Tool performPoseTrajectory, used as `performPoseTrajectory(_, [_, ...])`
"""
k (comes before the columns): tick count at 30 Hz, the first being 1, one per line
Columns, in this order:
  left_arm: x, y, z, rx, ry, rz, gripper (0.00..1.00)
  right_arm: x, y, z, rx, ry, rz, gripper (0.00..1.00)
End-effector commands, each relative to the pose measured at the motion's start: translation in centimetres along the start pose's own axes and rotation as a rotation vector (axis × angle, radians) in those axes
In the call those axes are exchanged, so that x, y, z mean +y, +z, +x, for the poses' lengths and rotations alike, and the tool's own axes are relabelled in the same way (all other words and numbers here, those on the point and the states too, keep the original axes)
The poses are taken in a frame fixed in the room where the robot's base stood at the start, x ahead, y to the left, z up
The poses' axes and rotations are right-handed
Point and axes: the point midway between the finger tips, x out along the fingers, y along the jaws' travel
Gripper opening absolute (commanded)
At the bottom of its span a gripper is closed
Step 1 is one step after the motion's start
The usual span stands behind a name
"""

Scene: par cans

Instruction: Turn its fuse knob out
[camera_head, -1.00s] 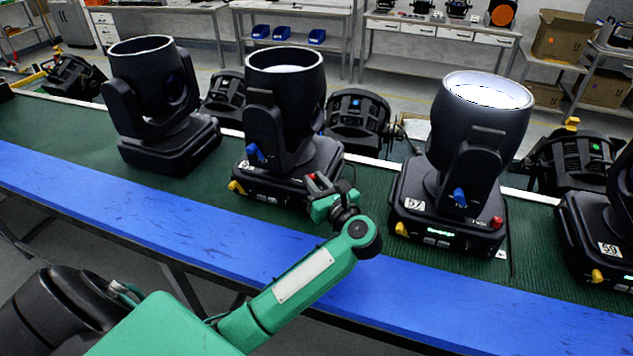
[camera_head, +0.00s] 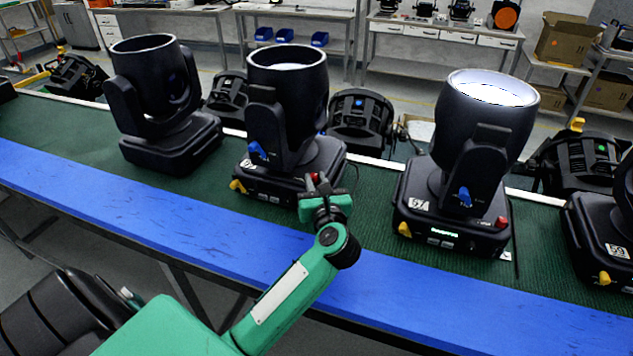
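Several black moving-head lamps stand on the green conveyor. My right gripper is out of view.
A blue rail (camera_head: 170,225) runs along the conveyor's front edge, under my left arm. Another lamp (camera_head: 165,100) stands to the left and one (camera_head: 605,225) at the right edge. Bare green belt (camera_head: 375,205) lies right of my gripper.

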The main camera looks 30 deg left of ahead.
Motion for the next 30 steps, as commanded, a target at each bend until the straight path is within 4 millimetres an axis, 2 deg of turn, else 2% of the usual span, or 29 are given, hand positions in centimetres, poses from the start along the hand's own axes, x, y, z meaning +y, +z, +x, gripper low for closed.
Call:
performPoseTrajectory(1, [0.0, 0.0, 0.0, 0.000, 0.000, 0.001, 0.29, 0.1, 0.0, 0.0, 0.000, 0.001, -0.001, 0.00])
performPoseTrajectory(3, [0.0, 0.0, 0.0, 0.000, 0.000, 0.001, 0.41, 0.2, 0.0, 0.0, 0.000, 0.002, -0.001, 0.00])
performPoseTrajectory(14, [0.0, -0.2, -0.5, 0.001, 0.000, 0.000, 0.41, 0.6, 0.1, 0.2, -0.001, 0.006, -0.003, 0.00])
performPoseTrajectory(17, [-0.1, -0.3, -1.7, 0.002, 0.000, -0.002, 0.41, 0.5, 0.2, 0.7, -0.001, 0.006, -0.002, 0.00])
performPoseTrajectory(30, [0.0, -0.4, -11.2, 0.004, 0.000, -0.003, 0.41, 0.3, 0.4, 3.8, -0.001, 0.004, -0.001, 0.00])
